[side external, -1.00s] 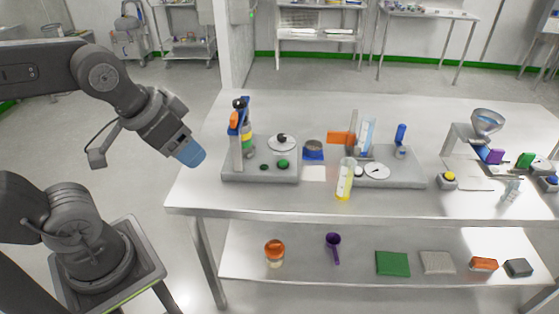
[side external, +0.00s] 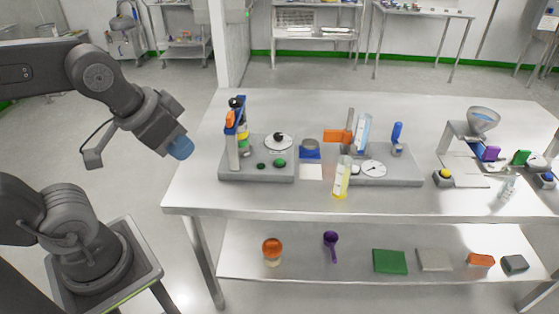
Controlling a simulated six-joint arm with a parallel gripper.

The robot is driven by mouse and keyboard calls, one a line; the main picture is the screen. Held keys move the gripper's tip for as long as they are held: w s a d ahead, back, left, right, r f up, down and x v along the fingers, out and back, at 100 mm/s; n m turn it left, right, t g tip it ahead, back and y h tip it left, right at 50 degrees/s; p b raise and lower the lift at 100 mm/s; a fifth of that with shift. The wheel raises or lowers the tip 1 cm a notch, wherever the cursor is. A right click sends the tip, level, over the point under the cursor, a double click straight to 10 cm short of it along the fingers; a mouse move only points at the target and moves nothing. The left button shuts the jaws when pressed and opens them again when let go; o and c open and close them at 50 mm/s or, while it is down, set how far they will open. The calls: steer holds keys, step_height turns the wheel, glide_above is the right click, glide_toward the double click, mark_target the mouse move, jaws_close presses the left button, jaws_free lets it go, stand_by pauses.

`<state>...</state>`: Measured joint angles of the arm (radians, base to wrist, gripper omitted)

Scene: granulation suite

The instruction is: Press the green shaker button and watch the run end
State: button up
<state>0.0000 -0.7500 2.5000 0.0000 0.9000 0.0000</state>
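The shaker (side external: 230,174) is a grey-based unit at the left of the table, with a column of stacked coloured parts and a round white dial (side external: 278,142). A green button (side external: 280,163) sits on the front of its base, with a smaller dark green spot (side external: 261,166) to its left. Nothing covers the button. My gripper (side external: 180,147) has blue fingers and hangs in the air left of the shaker, apart from it and beyond the table's left edge. The fingers are seen from an angle that does not show any gap between them.
Right of the shaker stand a small dark cup on a blue base (side external: 310,149), a yellow-filled cylinder (side external: 342,178) and a second dial unit (side external: 405,177). A funnel stand (side external: 483,119) is farther right. The lower shelf (side external: 345,278) holds several items.

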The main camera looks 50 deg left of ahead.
jaws_close()
stand_by(1.0)
steer(key=w+f+m+t+h, duration=0.15)
steer(key=w+m, duration=0.25)
steer(key=w, duration=1.5)
steer(key=w+a+f+t+y, duration=0.1)
steer(key=w+a+f+y, duration=0.3)
steer(key=w+a+f, duration=0.5)
steer(key=w+f, duration=0.3)
steer(key=shift+w+a+f+m+y, duration=0.3)
steer(key=shift+a+m+y, duration=0.05)
steer(key=shift+m, duration=0.05)
